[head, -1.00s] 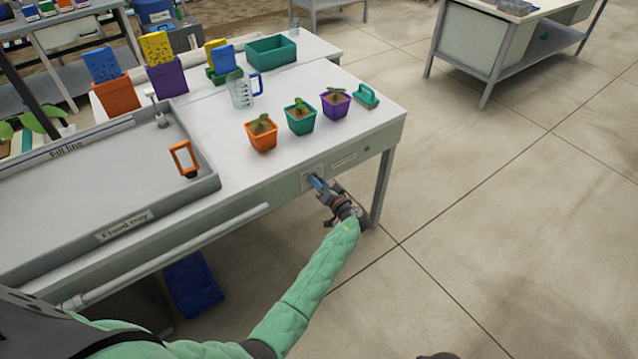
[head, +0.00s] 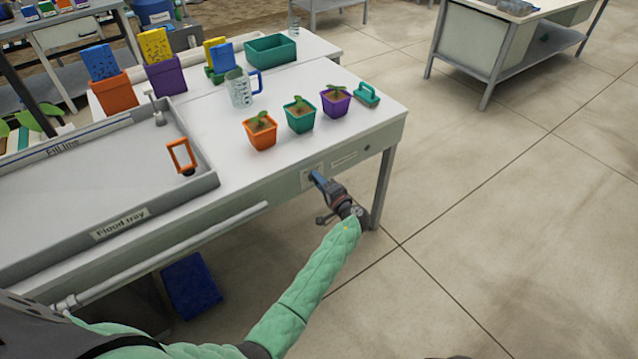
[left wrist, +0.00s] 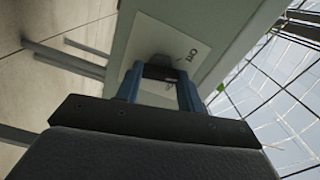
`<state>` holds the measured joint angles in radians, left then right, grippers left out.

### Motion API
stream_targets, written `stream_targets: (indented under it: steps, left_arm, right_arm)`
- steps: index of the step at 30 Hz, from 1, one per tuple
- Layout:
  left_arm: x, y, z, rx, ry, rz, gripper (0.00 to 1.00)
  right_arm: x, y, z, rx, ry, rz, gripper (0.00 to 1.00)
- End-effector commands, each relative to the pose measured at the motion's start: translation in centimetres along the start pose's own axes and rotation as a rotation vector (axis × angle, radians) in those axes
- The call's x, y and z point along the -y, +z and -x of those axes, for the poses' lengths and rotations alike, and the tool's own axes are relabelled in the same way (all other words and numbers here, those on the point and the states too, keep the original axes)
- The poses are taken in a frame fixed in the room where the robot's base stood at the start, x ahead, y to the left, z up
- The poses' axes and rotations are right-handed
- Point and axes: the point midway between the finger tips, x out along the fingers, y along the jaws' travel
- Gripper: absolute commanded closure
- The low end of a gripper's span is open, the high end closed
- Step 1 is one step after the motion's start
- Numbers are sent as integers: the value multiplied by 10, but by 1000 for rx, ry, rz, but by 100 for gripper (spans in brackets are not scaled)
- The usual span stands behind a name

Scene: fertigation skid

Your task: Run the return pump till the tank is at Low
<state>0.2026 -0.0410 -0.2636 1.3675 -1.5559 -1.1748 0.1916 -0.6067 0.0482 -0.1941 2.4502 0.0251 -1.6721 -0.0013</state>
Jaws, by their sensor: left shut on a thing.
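My left gripper (head: 318,179) is at the front panel of the white bench. In the left wrist view its blue fingers (left wrist: 158,82) are closed about a dark switch knob (left wrist: 160,62) on a pale plate (left wrist: 190,50) with small lettering, partly hidden by the fingers. The plate (head: 307,177) also shows in the head view. A small round lamp (head: 367,148) sits on the panel to its right. The flood tray (head: 60,200), with a fill line label, lies on the bench at left. No tank level mark is readable. My right gripper is not in view.
Three potted seedlings, orange (head: 260,131), teal (head: 299,115) and purple (head: 335,101), stand near the bench's right end. A clear jug (head: 240,90) and a green scrubber (head: 366,95) are near them. A pipe (head: 165,256) runs along the front. Floor at right is clear.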

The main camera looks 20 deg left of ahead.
Motion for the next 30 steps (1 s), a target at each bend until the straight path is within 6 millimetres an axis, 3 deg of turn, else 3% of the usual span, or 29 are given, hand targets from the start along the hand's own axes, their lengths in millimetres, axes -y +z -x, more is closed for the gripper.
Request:
stream_targets:
  steps: [15, 30]
  left_arm:
    - [-1, 0, 0, -1, 1, -475, 85]
    - [-2, 0, 1, -2, 1, -861, 85]
  right_arm:
    - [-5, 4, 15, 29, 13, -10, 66]
    - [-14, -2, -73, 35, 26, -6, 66]
